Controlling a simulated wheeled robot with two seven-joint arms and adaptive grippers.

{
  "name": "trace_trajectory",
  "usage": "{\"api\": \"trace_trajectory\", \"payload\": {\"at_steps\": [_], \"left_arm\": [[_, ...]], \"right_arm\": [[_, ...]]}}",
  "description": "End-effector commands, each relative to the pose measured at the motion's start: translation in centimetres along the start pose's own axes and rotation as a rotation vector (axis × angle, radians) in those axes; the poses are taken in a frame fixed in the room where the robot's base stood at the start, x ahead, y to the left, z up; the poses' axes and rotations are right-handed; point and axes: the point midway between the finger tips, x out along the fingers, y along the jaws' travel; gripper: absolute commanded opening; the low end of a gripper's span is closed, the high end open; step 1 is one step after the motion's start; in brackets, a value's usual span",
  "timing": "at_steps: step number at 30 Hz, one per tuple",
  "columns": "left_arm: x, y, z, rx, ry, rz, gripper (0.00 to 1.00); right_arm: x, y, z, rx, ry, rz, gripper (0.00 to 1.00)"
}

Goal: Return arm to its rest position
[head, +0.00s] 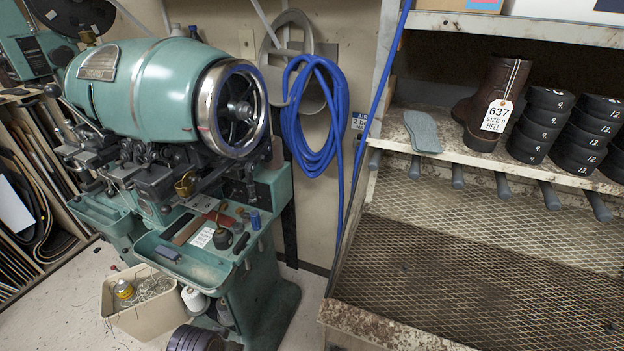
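Neither of my grippers and neither of my arms shows in the head view. The green sole stitcher (150,90) stands at the left, with a chrome-rimmed handwheel (240,108) on its right side. A brown boot (493,95) with a white tag (497,115) reading "637 size 6 heel" stands on the upper rusty shelf at the right. A grey sole (422,131) lies flat on that shelf, left of the boot. Where my grippers are relative to these things cannot be seen.
Stacks of dark numbered heel blocks (541,125) stand right of the boot. The mesh shelf (480,240) below is bare. A coiled blue hose (312,115) hangs on the wall. A tool tray (190,262) and a cream bin (143,305) are at the stitcher's base.

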Motion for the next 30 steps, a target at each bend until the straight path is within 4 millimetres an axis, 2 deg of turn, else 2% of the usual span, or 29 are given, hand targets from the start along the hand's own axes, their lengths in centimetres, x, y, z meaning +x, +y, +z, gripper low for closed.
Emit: {"api": "trace_trajectory", "payload": {"at_steps": [3, 14, 23, 30], "left_arm": [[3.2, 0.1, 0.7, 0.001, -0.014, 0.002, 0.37], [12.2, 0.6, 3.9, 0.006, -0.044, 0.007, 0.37], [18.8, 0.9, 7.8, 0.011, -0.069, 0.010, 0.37], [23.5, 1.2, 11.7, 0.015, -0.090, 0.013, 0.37]], "right_arm": [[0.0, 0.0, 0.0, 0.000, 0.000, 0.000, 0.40], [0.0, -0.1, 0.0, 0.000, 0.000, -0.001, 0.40], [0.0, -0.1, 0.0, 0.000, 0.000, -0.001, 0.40], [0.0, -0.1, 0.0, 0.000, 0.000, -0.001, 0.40]]}}
